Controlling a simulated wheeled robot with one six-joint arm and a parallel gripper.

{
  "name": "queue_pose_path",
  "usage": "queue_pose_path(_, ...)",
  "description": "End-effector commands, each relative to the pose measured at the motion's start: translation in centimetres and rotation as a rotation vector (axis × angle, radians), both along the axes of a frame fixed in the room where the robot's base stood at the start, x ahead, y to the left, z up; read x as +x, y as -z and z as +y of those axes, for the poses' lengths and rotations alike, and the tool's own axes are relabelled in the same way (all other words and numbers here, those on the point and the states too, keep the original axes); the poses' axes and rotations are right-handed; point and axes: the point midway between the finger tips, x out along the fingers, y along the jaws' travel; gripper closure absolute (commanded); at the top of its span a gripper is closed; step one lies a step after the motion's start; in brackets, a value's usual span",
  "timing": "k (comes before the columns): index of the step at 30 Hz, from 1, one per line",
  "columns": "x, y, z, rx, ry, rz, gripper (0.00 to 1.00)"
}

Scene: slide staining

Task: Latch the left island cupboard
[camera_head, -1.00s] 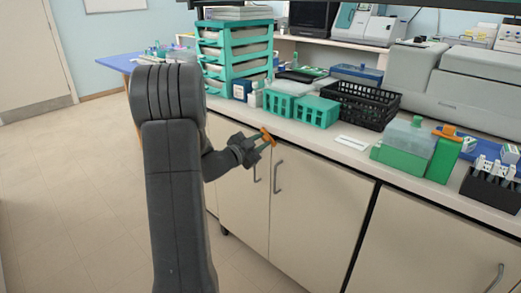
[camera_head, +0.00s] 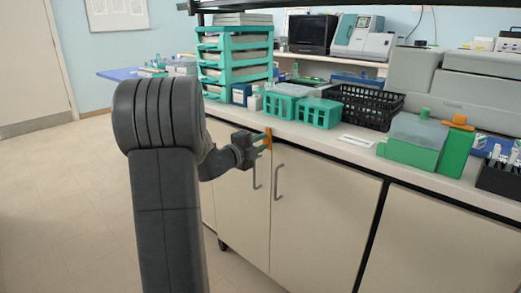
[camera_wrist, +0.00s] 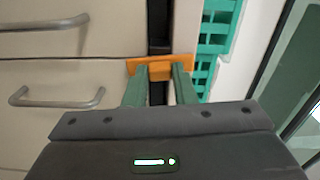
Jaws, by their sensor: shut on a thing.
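The island cupboard (camera_head: 295,220) has two cream doors with grey bar handles, and both doors look shut. An orange latch piece (camera_head: 267,138) is at the top of the seam between the doors, just under the counter edge. In the wrist view the orange latch piece (camera_wrist: 160,67) lies across the dark gap by the counter. My gripper (camera_head: 262,139) is shut on the latch piece. The wrist view shows the two green fingers of my gripper (camera_wrist: 160,82) against it. The contact faces of the fingers are partly hidden.
Two door handles (camera_head: 278,183) stick out just below my gripper. The counter above holds teal racks (camera_head: 318,113), a black basket (camera_head: 366,106) and a green box (camera_head: 412,142). The floor at left (camera_head: 60,200) is clear.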

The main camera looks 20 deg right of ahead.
Motion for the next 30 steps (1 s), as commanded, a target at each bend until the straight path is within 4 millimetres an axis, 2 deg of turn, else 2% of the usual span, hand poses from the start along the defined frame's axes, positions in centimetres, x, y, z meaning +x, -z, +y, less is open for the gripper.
queue_pose_path(9, -0.08, 0.16, -0.01, 0.043, 0.002, -0.098, 0.99)
queue_pose_path(24, -0.08, 0.12, -0.01, 0.05, 0.002, -0.113, 0.99)
queue_pose_path(25, -0.08, 0.12, -0.01, 0.05, 0.002, -0.113, 0.72)
queue_pose_path(28, -0.06, 0.1, -0.01, 0.049, 0.002, -0.113, 0.55)
queue_pose_path(30, -0.05, 0.09, 0.0, 0.049, 0.001, -0.113, 0.55)
